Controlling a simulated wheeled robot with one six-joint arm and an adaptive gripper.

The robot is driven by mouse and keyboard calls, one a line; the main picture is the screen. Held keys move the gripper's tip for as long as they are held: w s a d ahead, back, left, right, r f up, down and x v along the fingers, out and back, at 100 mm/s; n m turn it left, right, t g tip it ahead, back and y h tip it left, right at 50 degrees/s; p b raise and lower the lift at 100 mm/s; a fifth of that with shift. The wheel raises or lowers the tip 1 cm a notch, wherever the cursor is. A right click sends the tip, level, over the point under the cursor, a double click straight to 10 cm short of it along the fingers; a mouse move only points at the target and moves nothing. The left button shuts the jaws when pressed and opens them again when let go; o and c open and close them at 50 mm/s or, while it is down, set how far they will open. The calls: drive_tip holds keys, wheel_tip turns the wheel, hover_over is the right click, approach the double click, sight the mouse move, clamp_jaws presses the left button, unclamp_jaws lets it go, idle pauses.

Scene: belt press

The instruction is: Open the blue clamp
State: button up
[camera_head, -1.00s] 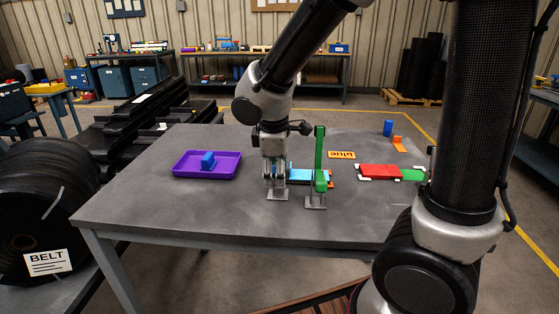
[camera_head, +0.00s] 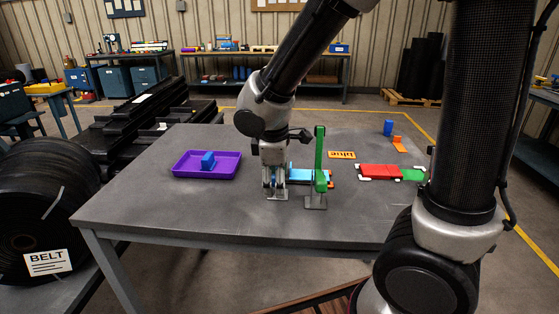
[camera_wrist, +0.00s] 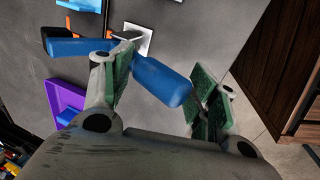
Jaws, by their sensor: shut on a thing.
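The blue clamp (camera_wrist: 160,80) shows in the wrist view as a thick blue handle with a blue bar (camera_wrist: 82,47) reaching left near its pale metal base plate (camera_wrist: 142,40). My gripper (camera_wrist: 166,88) has its green-padded fingers on either side of the handle and is shut on it. In the head view my gripper (camera_head: 274,186) points down at the near side of the light blue piece, just left of the green clamp (camera_head: 320,160). There the blue clamp is mostly hidden behind my fingers. The green clamp's handle stands upright.
A purple tray (camera_head: 190,176) with a blue block (camera_head: 208,160) is on the left of the table. A red piece (camera_head: 379,171), an orange sign (camera_head: 341,154) and a blue cylinder (camera_head: 388,128) are on the right. The table's front left is clear.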

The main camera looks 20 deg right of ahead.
drive_tip(key=shift+r, duration=0.6)
drive_tip(key=shift+c, duration=0.2)
drive_tip(key=shift+v, duration=3)
drive_tip(key=shift+s+a, duration=0.1)
drive_tip(key=shift+s, duration=0.05)
drive_tip(key=shift+s+f, duration=0.15)
drive_tip(key=shift+s, duration=0.05)
drive_tip(key=s+d+r+m+t, duration=0.1)
drive_tip(key=s+d+r+m, duration=0.2)
drive_tip(key=s+d+m, duration=0.3)
drive_tip(key=s+d+r+m+y, duration=0.1)
drive_tip(key=s+d+r+m, duration=0.2)
drive_tip(key=s+d+m, duration=0.4)
drive_tip(key=d, duration=0.6)
drive_tip(key=shift+s+r+t, duration=0.25)
drive_tip(key=shift+t, duration=0.15)
